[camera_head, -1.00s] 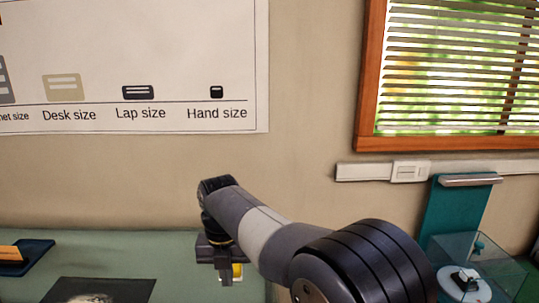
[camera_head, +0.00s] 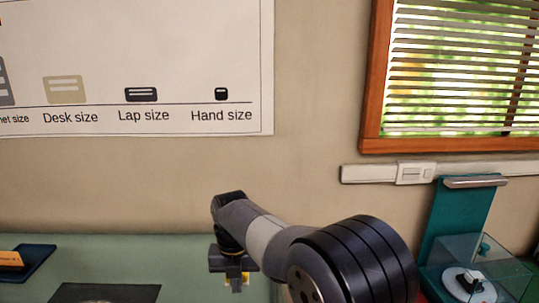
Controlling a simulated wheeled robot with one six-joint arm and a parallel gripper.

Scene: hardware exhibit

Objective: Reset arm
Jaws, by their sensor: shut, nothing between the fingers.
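My arm (camera_head: 265,237) reaches out from the lower right over a green tabletop. My gripper (camera_head: 236,286) hangs at its end, pointing down, low in the head view. Its fingers are shut and hold nothing. A small yellow thing (camera_head: 245,279) shows right behind the fingers, mostly hidden by them; I cannot tell what it is.
The green table (camera_head: 180,262) holds a dark picture panel (camera_head: 105,293) and a dark blue tray (camera_head: 38,262) at the left. A clear display case (camera_head: 505,270) with a small white object stands at the right, by a teal panel (camera_head: 465,215). The wall is behind.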

